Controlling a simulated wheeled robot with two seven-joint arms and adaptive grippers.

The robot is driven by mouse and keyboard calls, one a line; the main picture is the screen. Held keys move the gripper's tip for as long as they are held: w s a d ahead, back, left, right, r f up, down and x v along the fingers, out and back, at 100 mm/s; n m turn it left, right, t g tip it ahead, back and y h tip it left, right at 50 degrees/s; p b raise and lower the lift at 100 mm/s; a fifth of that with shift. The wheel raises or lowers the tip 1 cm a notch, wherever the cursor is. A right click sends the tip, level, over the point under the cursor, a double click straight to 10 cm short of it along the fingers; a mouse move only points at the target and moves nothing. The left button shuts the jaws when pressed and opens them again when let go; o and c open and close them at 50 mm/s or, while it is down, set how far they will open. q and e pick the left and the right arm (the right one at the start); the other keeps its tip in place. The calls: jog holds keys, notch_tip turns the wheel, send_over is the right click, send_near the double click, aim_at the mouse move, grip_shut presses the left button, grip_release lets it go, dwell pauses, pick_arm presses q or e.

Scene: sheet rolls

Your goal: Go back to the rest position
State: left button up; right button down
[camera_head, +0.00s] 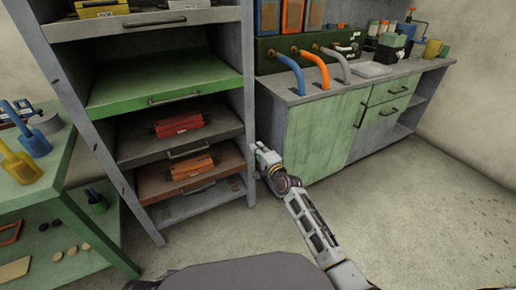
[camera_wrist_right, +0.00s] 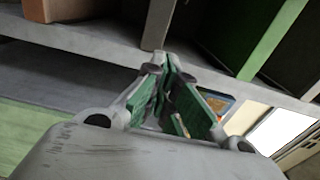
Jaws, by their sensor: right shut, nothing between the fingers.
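My right gripper (camera_head: 261,158) is beside the right-hand post of the grey shelf rack (camera_head: 249,90), at about the height of the lower shelves. In the right wrist view my right gripper (camera_wrist_right: 168,66) has its green-padded fingers closed together at the tips, with nothing between them. I cannot tell from the head view whether it touches the post. My right arm reaches in from the bottom right. My left gripper is not in view.
The rack holds a red roll (camera_head: 179,124) and an orange roll (camera_head: 192,165) on separate shelves; its green shelf (camera_head: 165,80) is empty. A green-doored cabinet (camera_head: 325,137) stands to the right. A green table (camera_head: 45,180) is at left. Open floor (camera_head: 420,205) lies at right.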

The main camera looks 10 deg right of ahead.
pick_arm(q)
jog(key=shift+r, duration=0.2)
pick_arm(e)
jog(key=shift+s, duration=0.2)
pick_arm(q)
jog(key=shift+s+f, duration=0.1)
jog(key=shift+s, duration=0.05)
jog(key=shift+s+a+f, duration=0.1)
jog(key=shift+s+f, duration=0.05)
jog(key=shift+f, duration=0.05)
pick_arm(e)
jog(key=shift+n, duration=0.3)
